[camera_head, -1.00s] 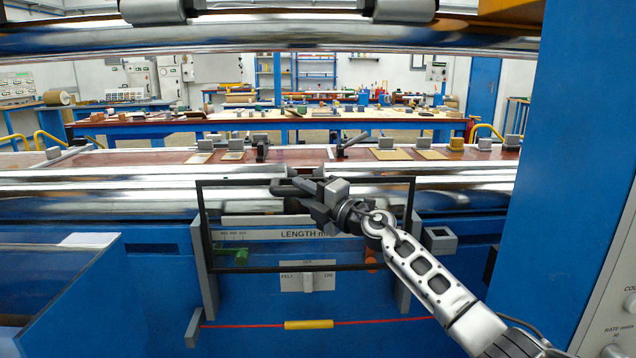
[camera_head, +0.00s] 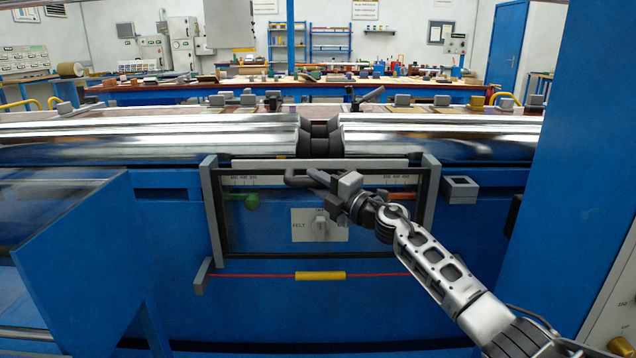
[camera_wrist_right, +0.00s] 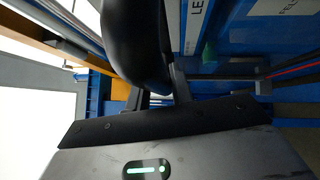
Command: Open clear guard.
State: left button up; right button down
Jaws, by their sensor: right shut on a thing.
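The clear guard (camera_head: 223,235) is a see-through panel with a thin dark frame in the middle of the head view. It stands between two grey posts, in front of the blue machine face. Its dark handle (camera_head: 294,182) is near the top of the frame. My right gripper (camera_head: 318,179) is shut on this handle, reaching in from the lower right. The fingers hide part of the handle and the scale strip behind. In the right wrist view a dark curved part (camera_wrist_right: 135,40) fills the upper middle; the grip itself is unclear there. My left gripper is out of view.
A white switch plate (camera_head: 301,222), a green knob (camera_head: 251,201) and an orange knob (camera_head: 400,196) sit behind the guard. A red cord with a yellow sleeve (camera_head: 320,276) runs below. Shiny rollers (camera_head: 430,140) lie above, and a blue machine column (camera_head: 570,150) rises at right.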

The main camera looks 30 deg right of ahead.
jog(key=c, duration=1.2)
grip_release()
jog(key=shift+c, duration=0.2)
jog(key=v, duration=1.6)
jog(key=shift+a, duration=0.1)
pick_arm(q)
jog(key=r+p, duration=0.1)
jog(key=p, duration=0.2)
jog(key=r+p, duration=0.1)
jog(key=p, duration=0.2)
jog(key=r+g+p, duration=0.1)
jog(key=p, duration=0.2)
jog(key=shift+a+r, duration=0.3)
pick_arm(e)
jog(key=s+a+f+m+g+h, duration=0.1)
jog(key=s+a+f+m+g, duration=0.3)
jog(key=s+a+f+m, duration=0.4)
jog(key=s+a+f+m+g+h, duration=0.2)
jog(key=s+a+f+m+g, duration=0.2)
jog(key=s+a+f+m, duration=0.4)
jog(key=s+a+m, duration=0.5)
jog(key=s+a, duration=0.1)
jog(key=a, duration=0.2)
jog(key=shift+a+f, duration=0.25)
jog(key=shift+a, duration=0.05)
